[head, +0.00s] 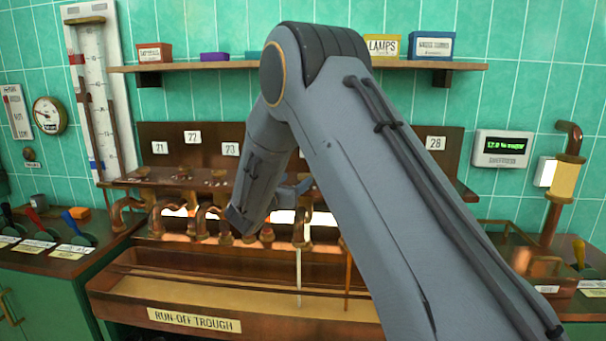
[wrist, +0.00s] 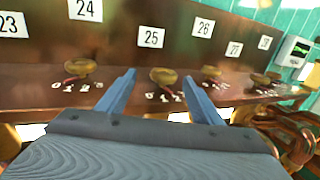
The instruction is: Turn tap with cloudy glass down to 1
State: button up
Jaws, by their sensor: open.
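In the wrist view, a row of brass tap knobs with red pointers stands on a brown ledge, with 0-to-3 scales in front. The knob under plate 25 (wrist: 163,77) is between the open fingers of my gripper (wrist: 159,77), farther out or level with their tips; contact cannot be told. The knob under plate 24 (wrist: 79,67) is left of the fingers, the knob under plate 26 (wrist: 211,72) right. In the head view, a pale thin stream (head: 299,275) and an amber one (head: 348,275) hang below spouts. My arm hides the middle taps; no cloudy glass is clearly visible.
Copper spouts (head: 200,222) stick out above the run-off trough (head: 150,290). A shelf (head: 220,66) with small boxes is above. A digital display (head: 502,149) is on the right wall. Coloured levers (head: 75,228) are on the left counter. Copper pipes (wrist: 290,130) crowd the wrist view's right side.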

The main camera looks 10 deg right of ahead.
aim_at(299, 176)
jog(key=x, duration=0.2)
jog(key=p+x, duration=0.1)
jog(key=x, duration=0.2)
jog(key=shift+d, duration=0.65)
jog(key=shift+w+d+p, duration=0.3)
jog(key=shift+w+p, duration=0.1)
jog(key=shift+w, duration=0.1)
jog(key=c, duration=1.1)
jog(key=shift+o, duration=0.2)
jog(key=m+g+h+b, duration=0.2)
jog(key=b, duration=0.1)
jog(key=shift+w+a+f, duration=0.15)
jog(key=m+g+h+b, duration=0.1)
jog(key=g+h+b, duration=0.1)
jog(key=shift+m+b, duration=0.4)
jog(key=shift+m+g+h+b, duration=0.4)
jog(key=shift+m+g+b, duration=0.1)
jog(key=shift+g, duration=0.2)
jog(key=shift+r, duration=0.25)
